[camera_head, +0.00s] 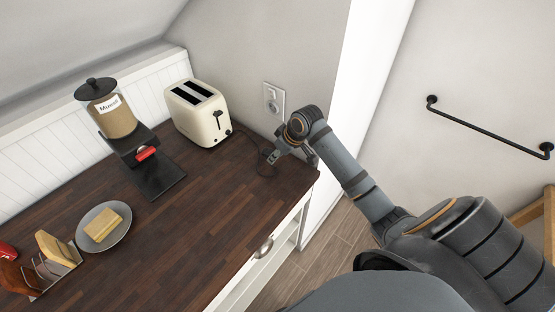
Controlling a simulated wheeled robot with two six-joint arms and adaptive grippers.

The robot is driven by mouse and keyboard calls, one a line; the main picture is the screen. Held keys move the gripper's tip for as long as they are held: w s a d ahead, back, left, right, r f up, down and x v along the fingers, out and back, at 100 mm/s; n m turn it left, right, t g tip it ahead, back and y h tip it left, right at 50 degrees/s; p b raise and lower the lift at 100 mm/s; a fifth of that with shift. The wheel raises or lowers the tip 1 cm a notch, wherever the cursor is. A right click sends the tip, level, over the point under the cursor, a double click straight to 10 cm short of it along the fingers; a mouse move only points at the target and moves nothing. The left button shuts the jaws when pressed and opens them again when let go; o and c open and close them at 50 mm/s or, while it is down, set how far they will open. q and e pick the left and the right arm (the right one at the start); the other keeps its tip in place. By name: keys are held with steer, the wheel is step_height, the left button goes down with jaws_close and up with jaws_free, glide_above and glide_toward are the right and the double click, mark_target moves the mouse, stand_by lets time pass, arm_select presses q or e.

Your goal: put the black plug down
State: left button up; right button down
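My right gripper (271,157) is at the right end of the dark wooden counter (190,220), low in front of the wall and below the socket. Its fingers are small and dark here, so I cannot tell if they are open or shut. A thin black cord (259,160) runs from the cream toaster (200,113) to the gripper's fingers and curls by the counter top. The black plug cannot be made out clearly; it may be hidden at the fingers. My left gripper is not in view.
A white wall socket (273,99) is above the gripper. A muesli dispenser (111,112) stands left of the toaster. A grey plate (112,236) with a butter-coloured block and a toast rack (58,262) are at the left. The middle of the counter is clear.

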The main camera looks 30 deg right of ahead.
steer(key=shift+w+d+f, duration=0.15)
steer(key=shift+f, duration=0.2)
step_height(320, 180, down, 2)
steer(key=shift+f+p, duration=0.25)
steer(key=shift+p, duration=0.6)
steer(key=shift+s+f, duration=0.2)
steer(key=shift+s, duration=0.1)
steer(key=shift+f, duration=0.3)
steer(key=shift+s+f, duration=0.15)
steer(key=shift+f, duration=0.3)
steer(key=c, duration=1.4)
jaws_free()
steer(key=shift+o, duration=1.4)
steer(key=shift+w, duration=0.25)
steer(key=shift+o, duration=0.7)
steer(key=shift+w+d+f, duration=0.1)
steer(key=shift+w+f, duration=0.05)
steer(key=shift+w, duration=0.15)
steer(key=shift+s+r, duration=0.15)
steer(key=shift+r, duration=0.45)
steer(key=b+v, duration=0.1)
steer(key=v, duration=1.1)
steer(key=shift+r, duration=0.25)
